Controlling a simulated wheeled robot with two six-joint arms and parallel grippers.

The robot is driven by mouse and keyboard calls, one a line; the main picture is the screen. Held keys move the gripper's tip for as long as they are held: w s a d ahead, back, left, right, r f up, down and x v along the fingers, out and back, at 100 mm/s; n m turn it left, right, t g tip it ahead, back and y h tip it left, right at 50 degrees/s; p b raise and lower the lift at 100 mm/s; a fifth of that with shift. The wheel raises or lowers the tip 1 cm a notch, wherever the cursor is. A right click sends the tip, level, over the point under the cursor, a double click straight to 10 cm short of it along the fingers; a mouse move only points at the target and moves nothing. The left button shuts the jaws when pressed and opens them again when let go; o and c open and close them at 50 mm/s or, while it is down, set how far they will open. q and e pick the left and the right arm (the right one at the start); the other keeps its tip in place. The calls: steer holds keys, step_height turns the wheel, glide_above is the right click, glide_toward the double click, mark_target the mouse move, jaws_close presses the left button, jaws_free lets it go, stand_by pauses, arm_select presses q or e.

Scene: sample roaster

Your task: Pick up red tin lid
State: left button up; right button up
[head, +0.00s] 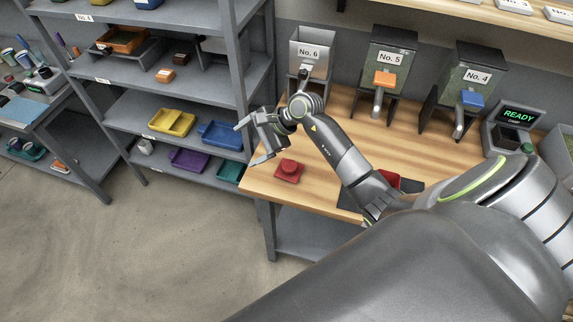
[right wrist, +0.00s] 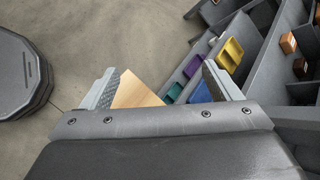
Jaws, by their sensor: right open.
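The red tin lid (head: 288,170), a flat red square with a round raised knob, lies near the left end of the wooden bench (head: 262,187) in the head view. My right gripper (head: 248,143) is open and empty. It is above and left of the lid in the picture, around the bench's left edge, apart from the lid. In the right wrist view its two fingers (right wrist: 158,84) are spread, with a corner of the bench between them. The lid does not show in that view. My left gripper is not in view.
A red item (head: 388,178) on a dark tray is partly hidden behind my right arm. Hoppers No. 6 (head: 311,58), No. 5 (head: 391,62) and No. 4 (head: 475,75) line the bench's back. A grey shelf with coloured trays (head: 172,122) stands left. Bench surface around the lid is clear.

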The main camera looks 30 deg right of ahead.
steer(key=d+n+g+h, duration=0.3)
steer(key=d+h, duration=0.1)
steer(key=d, duration=0.1)
steer(key=n+g+h, duration=0.1)
steer(key=g+h, duration=0.1)
steer(key=h, duration=0.2)
glide_above(290, 165)
steer(key=f+b, duration=1.1)
steer(key=b, duration=0.1)
steer(key=shift+w+f, duration=0.15)
steer(key=shift+w, duration=0.05)
steer(key=shift+s+f, duration=0.1)
steer(key=shift+f, duration=0.4)
step_height(290, 165, down, 3)
steer(key=shift+s+a+f+p, duration=0.1)
steer(key=shift+s+p, duration=0.05)
steer(key=shift+p, duration=0.7)
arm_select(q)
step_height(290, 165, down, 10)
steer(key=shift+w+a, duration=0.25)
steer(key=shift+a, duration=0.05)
arm_select(e)
steer(key=shift+f, duration=0.45)
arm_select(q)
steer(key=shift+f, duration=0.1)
arm_select(e)
steer(key=c, duration=0.7)
